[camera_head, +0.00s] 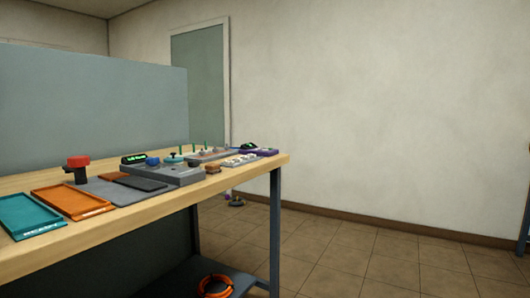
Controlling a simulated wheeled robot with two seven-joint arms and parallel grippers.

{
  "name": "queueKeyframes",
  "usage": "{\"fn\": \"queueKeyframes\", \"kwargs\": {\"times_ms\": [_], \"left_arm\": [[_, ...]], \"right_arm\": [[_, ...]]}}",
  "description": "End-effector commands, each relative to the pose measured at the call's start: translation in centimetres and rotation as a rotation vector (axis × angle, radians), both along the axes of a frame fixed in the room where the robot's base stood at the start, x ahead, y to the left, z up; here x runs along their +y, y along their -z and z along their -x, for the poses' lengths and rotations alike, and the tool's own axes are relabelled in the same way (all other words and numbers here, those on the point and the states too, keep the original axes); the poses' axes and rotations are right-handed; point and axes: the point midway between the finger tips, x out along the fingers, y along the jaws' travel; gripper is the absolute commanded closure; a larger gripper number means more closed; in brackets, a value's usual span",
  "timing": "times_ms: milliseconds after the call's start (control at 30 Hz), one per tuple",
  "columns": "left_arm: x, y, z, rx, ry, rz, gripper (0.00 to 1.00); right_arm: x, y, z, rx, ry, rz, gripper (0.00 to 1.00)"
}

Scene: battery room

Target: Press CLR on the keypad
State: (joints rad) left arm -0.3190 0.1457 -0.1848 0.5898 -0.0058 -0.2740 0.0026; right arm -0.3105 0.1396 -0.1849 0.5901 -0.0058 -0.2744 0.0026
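A workbench (60,246) with a wooden top stands at the left, and small devices sit along it. A small panel with pale, key-like tops (240,160) lies near the bench's far right end. It may be the keypad, but it is too small to read and I cannot make out a CLR key. A grey console (182,177) nearer to me has a dark box with a green lit display (133,158) at its back left. Neither of my grippers is in view.
A teal tray (28,215) and an orange tray (70,202) lie at the near left, with a red-topped device (77,163) behind. A grey partition (90,105) backs the bench. Orange cable (215,287) lies on the lower shelf. The tiled floor (370,255) at right is clear.

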Motion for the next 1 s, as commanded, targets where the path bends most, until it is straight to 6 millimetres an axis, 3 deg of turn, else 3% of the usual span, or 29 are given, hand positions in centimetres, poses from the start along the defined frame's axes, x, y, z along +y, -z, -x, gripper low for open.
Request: {"fn": "queueKeyframes", "kwargs": {"times_ms": [33,200,300,1000], "left_arm": [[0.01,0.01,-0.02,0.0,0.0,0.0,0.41],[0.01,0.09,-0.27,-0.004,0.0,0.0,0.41],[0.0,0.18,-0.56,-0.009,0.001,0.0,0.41],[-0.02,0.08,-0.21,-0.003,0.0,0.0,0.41]], "right_arm": [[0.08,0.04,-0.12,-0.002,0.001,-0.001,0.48],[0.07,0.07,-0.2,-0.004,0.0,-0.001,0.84],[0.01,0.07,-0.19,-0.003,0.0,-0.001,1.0],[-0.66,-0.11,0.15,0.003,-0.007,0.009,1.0]]}}
